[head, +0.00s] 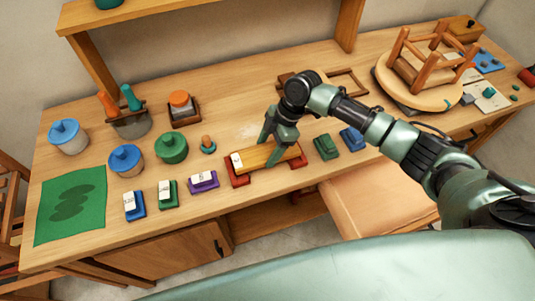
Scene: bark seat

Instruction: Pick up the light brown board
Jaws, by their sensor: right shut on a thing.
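The light brown board (255,159) lies level across a red holder (239,180) near the front middle of the workbench. A white label or block shows at its left end. My right gripper (270,152) reaches down over the board from the right and is shut on it, with one finger on the far side and one on the near side. I cannot tell whether the board is clear of the holder. My left gripper is not in view.
Small labelled blocks, including a purple one (203,181), stand left of the board. Green (172,148) and blue (126,160) lidded jars are behind them. A green block (326,147) is close on the right. An upturned stool (420,75) stands at the back right.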

